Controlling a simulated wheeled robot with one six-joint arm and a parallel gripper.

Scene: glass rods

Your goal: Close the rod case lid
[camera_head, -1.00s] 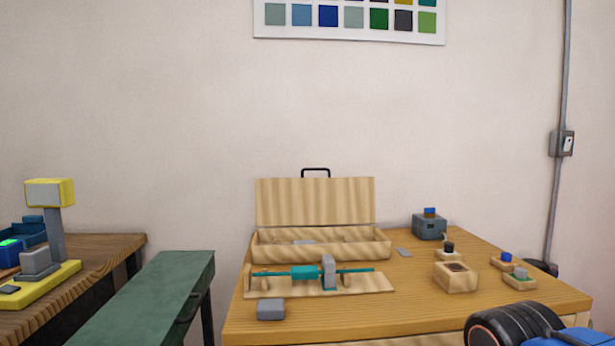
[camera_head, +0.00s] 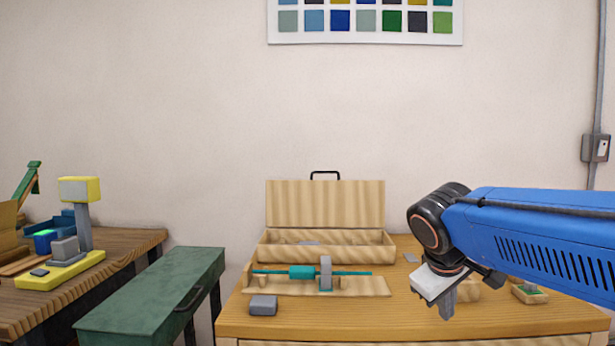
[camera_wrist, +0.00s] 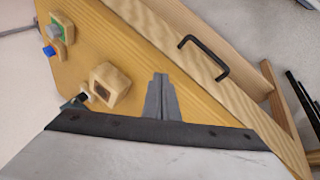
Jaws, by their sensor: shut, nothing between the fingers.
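The rod case (camera_head: 380,246) is a long pale wooden box at the back of the workbench. Its lid (camera_head: 325,205) stands upright behind it, open, with a black handle on its top edge. My gripper (camera_head: 447,303) hangs at the bench's right side, pointing down, apart from the case and to its right. Its fingers are together and empty; they also show in the wrist view (camera_wrist: 158,85) over the bench. The case is not clearly seen in the wrist view.
A wooden stand (camera_head: 375,287) with a teal rod and grey clamp lies in front of the case. A grey block (camera_head: 263,305) sits at front left. A green cabinet (camera_head: 150,290) stands left. A wooden block (camera_wrist: 110,84) is near my gripper in the wrist view.

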